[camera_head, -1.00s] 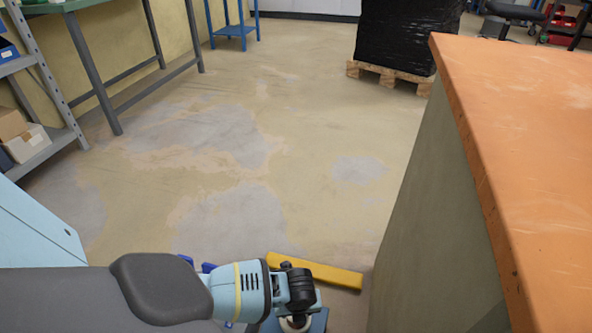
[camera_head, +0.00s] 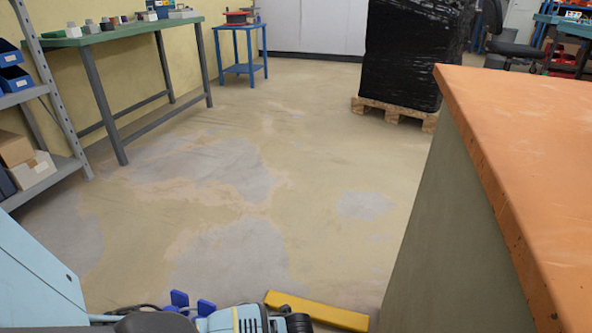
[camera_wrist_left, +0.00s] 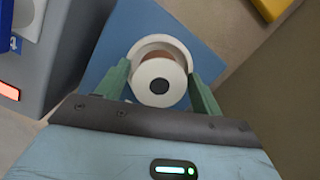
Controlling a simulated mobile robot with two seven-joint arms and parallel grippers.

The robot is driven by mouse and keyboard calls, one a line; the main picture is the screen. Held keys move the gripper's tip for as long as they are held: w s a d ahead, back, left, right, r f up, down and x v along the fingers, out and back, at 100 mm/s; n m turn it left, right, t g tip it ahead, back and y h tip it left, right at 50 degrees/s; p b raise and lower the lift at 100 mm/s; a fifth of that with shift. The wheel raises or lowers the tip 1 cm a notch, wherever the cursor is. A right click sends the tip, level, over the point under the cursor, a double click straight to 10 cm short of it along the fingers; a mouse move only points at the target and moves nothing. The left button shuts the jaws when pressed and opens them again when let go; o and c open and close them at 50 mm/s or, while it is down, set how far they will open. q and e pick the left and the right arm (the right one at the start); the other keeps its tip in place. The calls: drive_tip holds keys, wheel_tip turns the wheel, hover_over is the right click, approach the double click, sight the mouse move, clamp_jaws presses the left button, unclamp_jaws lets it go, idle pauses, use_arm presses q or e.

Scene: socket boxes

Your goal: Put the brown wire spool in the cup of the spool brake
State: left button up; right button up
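In the left wrist view, my left gripper (camera_wrist_left: 160,90) has its green fingers on either side of the brown wire spool (camera_wrist_left: 160,67). The spool has a white round flange with a dark centre hole, a strip of brown winding behind it, and a wider white rim beyond. The fingers appear to be closed against its sides. In the head view only the top of my left wrist shows at the bottom edge; the fingers and spool are out of frame there. My right gripper is in neither view. I cannot make out the spool brake in these frames.
An orange-topped counter (camera_head: 535,150) stands close on the right. A yellow bar (camera_head: 318,311) lies on the floor before me. A green-topped bench (camera_head: 120,33) with small items and a blue table (camera_head: 243,70) bearing red things stand back left. A black-wrapped pallet load (camera_head: 403,50) is ahead; mid-floor is clear.

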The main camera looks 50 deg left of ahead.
use_arm(q)
drive_tip(key=shift+o, duration=0.5)
drive_tip(key=shift+r, duration=0.3)
wheel_tip(320, 180, up, 12)
drive_tip(key=s+d+p, duration=0.1)
drive_tip(key=p, duration=0.5)
drive_tip(key=shift+d+f, duration=0.15)
drive_tip(key=shift+d, duration=0.1)
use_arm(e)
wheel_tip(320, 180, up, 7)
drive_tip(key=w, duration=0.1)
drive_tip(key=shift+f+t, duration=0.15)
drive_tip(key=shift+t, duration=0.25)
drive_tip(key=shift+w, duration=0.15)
